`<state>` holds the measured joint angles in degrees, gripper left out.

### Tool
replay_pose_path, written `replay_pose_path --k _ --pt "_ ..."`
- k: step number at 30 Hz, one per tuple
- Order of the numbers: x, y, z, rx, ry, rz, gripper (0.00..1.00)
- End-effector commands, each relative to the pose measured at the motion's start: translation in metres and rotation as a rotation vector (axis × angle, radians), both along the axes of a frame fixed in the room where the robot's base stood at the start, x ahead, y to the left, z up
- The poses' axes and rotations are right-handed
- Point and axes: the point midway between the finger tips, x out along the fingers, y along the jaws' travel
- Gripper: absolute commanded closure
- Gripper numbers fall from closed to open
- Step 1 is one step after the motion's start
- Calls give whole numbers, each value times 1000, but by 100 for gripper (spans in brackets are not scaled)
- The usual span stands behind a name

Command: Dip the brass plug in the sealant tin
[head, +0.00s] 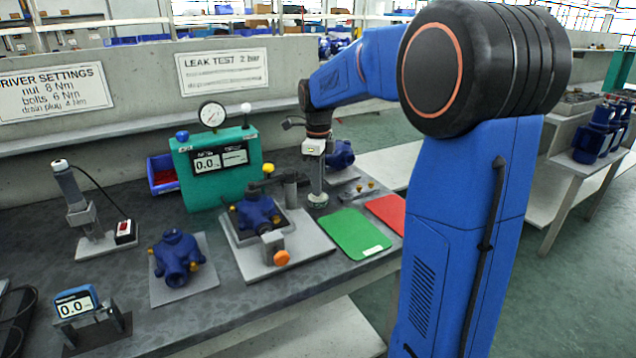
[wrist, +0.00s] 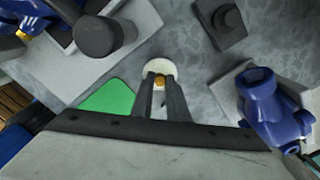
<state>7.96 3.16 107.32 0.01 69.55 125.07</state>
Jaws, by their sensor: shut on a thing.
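My gripper (wrist: 160,84) is shut on the brass plug (wrist: 160,79), a small yellow tip showing between its fingertips in the wrist view. Just beyond it is the sealant tin (wrist: 158,65), a small round tin with a pale cream top. In the head view my gripper (head: 317,182) points straight down over the tin (head: 318,202), its fingertips at or very near the top. The plug is hidden there. I cannot tell whether the plug touches the sealant.
A green mat (head: 355,233) and a red mat (head: 386,212) lie in front and right. A blue pump in a grey fixture (head: 262,222) stands left. A green leak tester (head: 217,165) is behind. Another blue pump (wrist: 264,108) is close by in the wrist view.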

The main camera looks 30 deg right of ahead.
Motion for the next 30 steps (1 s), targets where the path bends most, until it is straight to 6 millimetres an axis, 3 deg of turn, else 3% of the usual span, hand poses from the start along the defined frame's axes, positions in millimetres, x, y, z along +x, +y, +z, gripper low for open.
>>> replay_pose_path --k 30 --pt "0 0 -5 0 0 0 100"
